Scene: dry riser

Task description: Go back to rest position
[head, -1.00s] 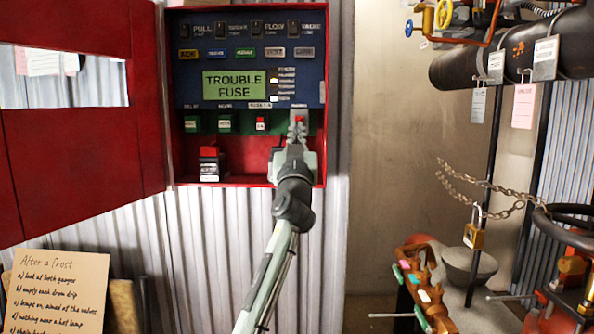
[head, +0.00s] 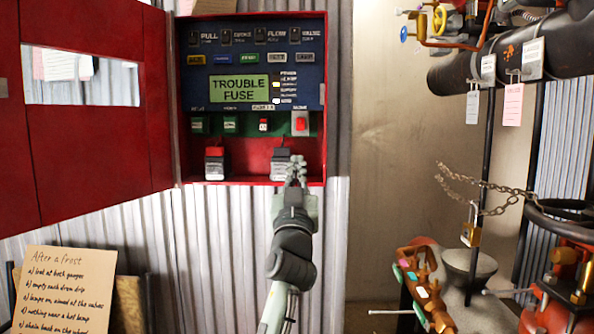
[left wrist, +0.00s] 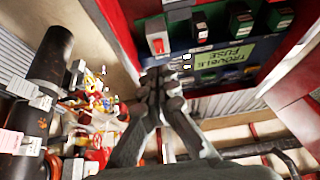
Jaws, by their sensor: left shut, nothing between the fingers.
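My left gripper (head: 297,162) is shut and empty. It points up in front of the lower right part of the open red alarm panel (head: 250,181), just below the row of fuse blocks. My right gripper is in neither view.
The panel's display (head: 240,85) reads TROUBLE FUSE. A red button on a grey plate (head: 300,123) sits above the gripper. The red door (head: 85,140) hangs open at left. Pipes (head: 500,60) and a chain with a padlock (head: 471,235) are at right.

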